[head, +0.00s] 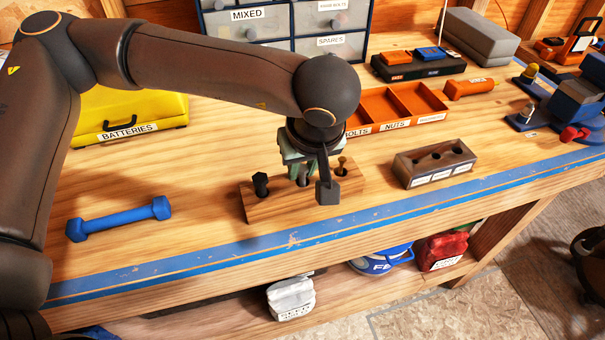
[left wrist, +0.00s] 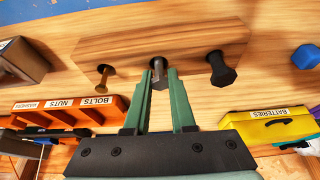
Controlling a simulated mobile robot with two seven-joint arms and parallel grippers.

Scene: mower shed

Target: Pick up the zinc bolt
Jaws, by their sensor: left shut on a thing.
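A wooden block (head: 268,211) lies on the bench and holds three bolts in a row. It also shows in the left wrist view (left wrist: 130,48). The silver-grey zinc bolt (left wrist: 159,72) stands in the middle hole, its shank running into the block. A black bolt (head: 261,185) is in one end hole, a brass-coloured bolt (head: 342,167) in the other. My left gripper (left wrist: 160,76), with green fingers, is shut on the zinc bolt from above. In the head view the left gripper (head: 303,178) and wrist mostly hide it. My right gripper is not in view.
A dark block with holes (head: 434,166) stands to the right. Behind are an orange bolts-and-nuts tray (head: 395,123), drawers (head: 330,45) and a yellow batteries case (head: 130,115). A blue dumbbell-shaped object (head: 119,219) lies left. The blue-striped bench edge runs in front.

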